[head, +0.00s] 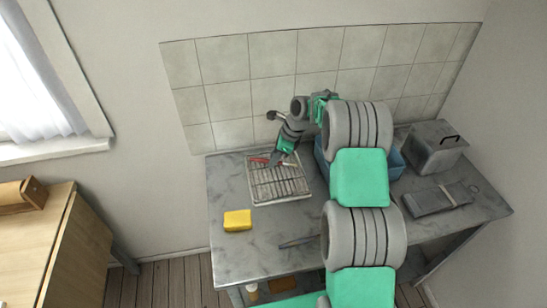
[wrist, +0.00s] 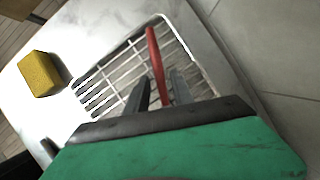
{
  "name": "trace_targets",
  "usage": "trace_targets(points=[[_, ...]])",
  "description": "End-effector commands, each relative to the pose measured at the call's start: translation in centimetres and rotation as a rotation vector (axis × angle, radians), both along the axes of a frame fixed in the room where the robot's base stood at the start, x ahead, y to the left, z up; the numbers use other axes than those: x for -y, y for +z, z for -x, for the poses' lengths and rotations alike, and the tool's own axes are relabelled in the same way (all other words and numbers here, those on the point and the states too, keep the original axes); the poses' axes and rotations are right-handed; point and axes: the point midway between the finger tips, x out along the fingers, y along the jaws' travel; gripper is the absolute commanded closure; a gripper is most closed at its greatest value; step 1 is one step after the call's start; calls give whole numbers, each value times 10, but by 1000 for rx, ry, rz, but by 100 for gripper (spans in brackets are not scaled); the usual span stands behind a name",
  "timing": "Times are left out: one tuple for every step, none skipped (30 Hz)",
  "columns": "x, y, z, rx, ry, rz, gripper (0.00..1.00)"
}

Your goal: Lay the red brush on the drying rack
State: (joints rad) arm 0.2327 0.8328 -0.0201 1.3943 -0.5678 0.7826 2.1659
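The red brush (wrist: 153,50) lies over the wire drying rack (wrist: 104,100) in the wrist view, its far end near the rack's far rim. In the head view, the brush (head: 258,160) shows as a short red strip at the back of the rack (head: 278,191). My gripper (wrist: 160,82) has one finger on each side of the brush, with small gaps showing, so it looks open around it. In the head view my gripper (head: 281,159) is low over the rack's back part. The near end of the brush is hidden by my gripper.
A yellow sponge (head: 237,220) lies on the grey worktop (head: 225,185) left of the rack. A blue basin (head: 397,163) is partly behind my arm. The tiled wall (head: 230,100) is close behind.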

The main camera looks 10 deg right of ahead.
Motion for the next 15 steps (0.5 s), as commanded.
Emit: trace_targets(points=[[0, 0, 0, 0, 0, 0, 66], [0, 0, 0, 0, 0, 0, 64], [0, 0, 0, 0, 0, 0, 64], [0, 0, 0, 0, 0, 0, 64], [0, 0, 0, 0, 0, 0, 64], [0, 0, 0, 0, 0, 0, 64], [0, 0, 0, 0, 0, 0, 64], [0, 0, 0, 0, 0, 0, 64], [0, 1, 0, 0, 0, 0, 64], [0, 2, 0, 0, 0, 0, 64], [1, 4, 0, 1, 0, 0, 64], [3, 8, 1, 0, -1, 0, 64], [4, 11, 1, 1, -2, 1, 64], [6, 16, 1, 2, -2, 1, 64], [10, 24, 3, 3, -2, 1, 64]])
